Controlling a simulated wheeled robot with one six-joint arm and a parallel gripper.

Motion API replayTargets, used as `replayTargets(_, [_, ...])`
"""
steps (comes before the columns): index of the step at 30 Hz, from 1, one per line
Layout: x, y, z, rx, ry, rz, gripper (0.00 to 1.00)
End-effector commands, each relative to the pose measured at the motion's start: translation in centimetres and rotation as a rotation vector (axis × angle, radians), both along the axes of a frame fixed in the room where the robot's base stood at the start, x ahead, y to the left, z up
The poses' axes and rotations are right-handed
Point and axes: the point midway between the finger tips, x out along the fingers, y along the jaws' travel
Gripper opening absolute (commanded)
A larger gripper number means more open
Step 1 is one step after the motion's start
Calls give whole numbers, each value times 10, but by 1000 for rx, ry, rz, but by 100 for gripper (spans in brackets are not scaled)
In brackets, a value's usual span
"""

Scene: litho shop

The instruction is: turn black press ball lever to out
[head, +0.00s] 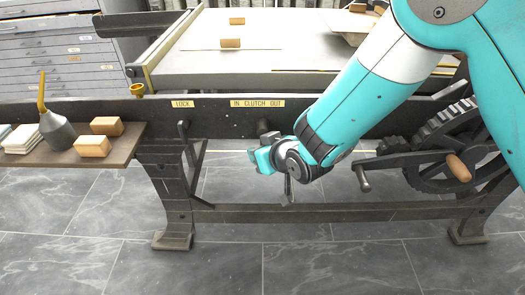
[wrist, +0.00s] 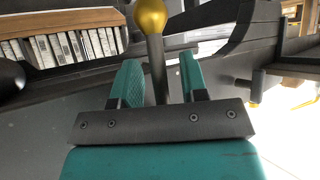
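A brass ball (wrist: 151,15) on a black stem (wrist: 158,68) shows in the wrist view. The stem stands between my gripper's teal fingers (wrist: 160,78), with a visible gap on each side. The fingers are apart; I cannot tell how deep the stem sits between them. In the head view my gripper (head: 262,159) is in front of the black press, below the yellow "IN CLUTCH OUT" label (head: 257,103). A black hub (head: 263,126) sticks out under that label. The ball is not clearly seen there; my gripper and wrist seem to hide it.
Another black lever (head: 186,143) hangs under the "LOCK" label (head: 182,104). A toothed wheel (head: 417,178) and a crank with a wooden handle (head: 458,168) stand to the right. A side shelf (head: 124,148) holds wooden blocks and an oil can (head: 56,131). Open floor lies in front.

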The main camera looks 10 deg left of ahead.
Motion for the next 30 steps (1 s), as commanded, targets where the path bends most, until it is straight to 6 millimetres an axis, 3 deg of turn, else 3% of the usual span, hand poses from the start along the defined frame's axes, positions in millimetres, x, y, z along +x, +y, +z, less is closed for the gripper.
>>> replayTargets(8, [-13, -11, 14, 1, 1, -1, 40])
replayTargets(23, [-94, -80, 85, 0, 0, 0, 40])
replayTargets(30, [-105, -89, 96, -3, 4, 0, 40])
